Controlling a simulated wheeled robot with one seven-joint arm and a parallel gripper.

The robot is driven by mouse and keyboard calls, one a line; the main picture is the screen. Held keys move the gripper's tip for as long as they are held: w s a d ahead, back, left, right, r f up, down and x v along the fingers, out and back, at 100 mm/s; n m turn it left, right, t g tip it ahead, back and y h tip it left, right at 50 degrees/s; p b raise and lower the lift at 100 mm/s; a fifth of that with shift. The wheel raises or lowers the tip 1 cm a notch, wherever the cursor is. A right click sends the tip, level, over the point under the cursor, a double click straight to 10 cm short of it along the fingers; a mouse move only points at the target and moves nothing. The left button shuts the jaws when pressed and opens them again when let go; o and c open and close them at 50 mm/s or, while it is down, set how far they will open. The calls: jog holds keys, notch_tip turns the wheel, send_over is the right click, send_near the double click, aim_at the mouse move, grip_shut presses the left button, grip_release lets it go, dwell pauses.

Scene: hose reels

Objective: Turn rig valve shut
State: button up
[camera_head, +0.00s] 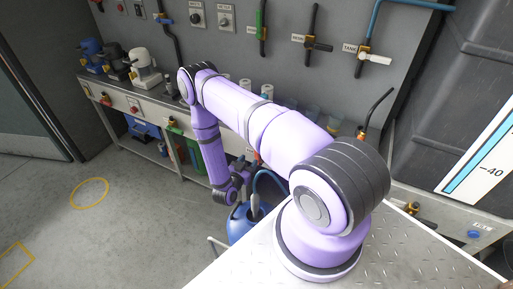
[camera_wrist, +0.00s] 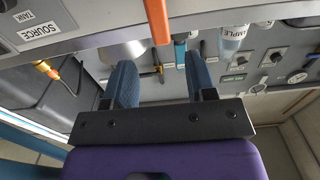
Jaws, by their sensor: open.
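My gripper (camera_wrist: 160,65) is open in the wrist view, with its two blue fingers apart and nothing between the tips. An orange bar (camera_wrist: 157,20) hangs into the top of that view, in line with the gap between the fingers; I cannot tell whether it is the rig valve's handle. In the head view, wall valves show a green handle (camera_head: 262,32), a black handle (camera_head: 319,46) and a white handle (camera_head: 376,59) by a TANK label. The other labels are too small to read surely. My purple arm bends down over the bench front, and the fingers are not clear there.
The bench (camera_head: 128,103) runs along the wall with pumps (camera_head: 143,66) on top. A blue drum (camera_head: 240,224) stands near my wrist. A dark tank (camera_head: 455,110) is at right. Floor at left is clear.

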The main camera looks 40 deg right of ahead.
jog(key=x, duration=1)
jog(key=shift+d, duration=0.15)
jog(key=shift+w, duration=0.15)
jog(key=shift+c, duration=0.5)
grip_shut()
